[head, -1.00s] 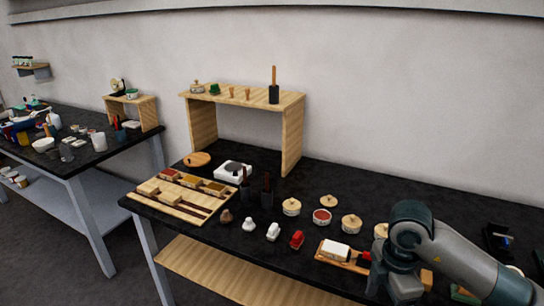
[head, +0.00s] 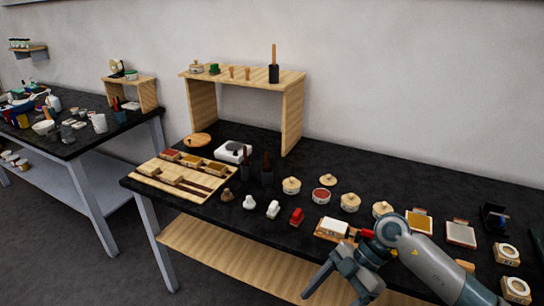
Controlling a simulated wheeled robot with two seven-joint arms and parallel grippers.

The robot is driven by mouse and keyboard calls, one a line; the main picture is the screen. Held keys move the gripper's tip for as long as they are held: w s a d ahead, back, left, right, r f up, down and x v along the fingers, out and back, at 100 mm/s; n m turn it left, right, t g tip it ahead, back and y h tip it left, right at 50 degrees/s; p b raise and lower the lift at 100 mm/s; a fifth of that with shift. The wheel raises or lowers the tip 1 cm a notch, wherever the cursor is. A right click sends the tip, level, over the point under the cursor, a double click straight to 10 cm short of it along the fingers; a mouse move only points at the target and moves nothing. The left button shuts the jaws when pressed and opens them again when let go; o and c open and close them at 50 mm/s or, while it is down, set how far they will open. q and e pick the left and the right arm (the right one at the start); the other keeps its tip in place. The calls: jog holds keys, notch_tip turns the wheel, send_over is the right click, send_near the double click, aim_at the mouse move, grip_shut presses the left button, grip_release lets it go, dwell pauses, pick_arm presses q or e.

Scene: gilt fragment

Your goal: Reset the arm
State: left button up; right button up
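My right arm (head: 437,265) comes in from the lower right, over the front right edge of the black table. Its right gripper (head: 330,297) points down and to the left in front of the table edge. Its two fingers are spread apart with nothing seen between them, though the lower tips are near the picture's bottom edge. My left gripper is not in view.
The black table (head: 240,215) holds a wooden shelf (head: 291,118), a wooden tray (head: 150,169), several lidded pots (head: 291,186), and a white block on a wooden tray (head: 333,228) close to my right arm. A second table (head: 135,123) stands at left.

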jog(key=w+a+f+m+t+y+b, duration=0.1)
jog(key=w+a+f+m+t+y, duration=0.45)
jog(key=y, duration=0.45)
jog(key=w+d+f+m+t+h, duration=0.1)
jog(key=w+d+f+m+t, duration=0.1)
jog(key=w+f+m+t, duration=0.35)
jog(key=s+d+f+m+t+h, duration=0.2)
jog(key=d+f+h, duration=0.15)
jog(key=f, duration=0.55)
jog(key=s+d+f+m+t+h+b, duration=0.1)
jog(key=s+d+f+m+h, duration=0.2)
jog(key=f, duration=0.6)
jog(key=s+d+f+m+t+h, duration=0.15)
jog(key=d+f+h, duration=0.3)
jog(key=f, duration=0.45)
jog(key=s+d+f+m+g+h, duration=0.1)
jog(key=s+d+f+g+h, duration=0.15)
jog(key=s+f, duration=0.7)
jog(key=s+d+f+m+g+h, duration=0.15)
jog(key=s+d+f, duration=0.25)
jog(key=s+f, duration=0.55)
jog(key=s+f+g, duration=0.3)
jog(key=s, duration=1)
jog(key=s+f+g+h+b, duration=0.1)
jog(key=s+f+g, duration=0.3)
jog(key=s, duration=1)
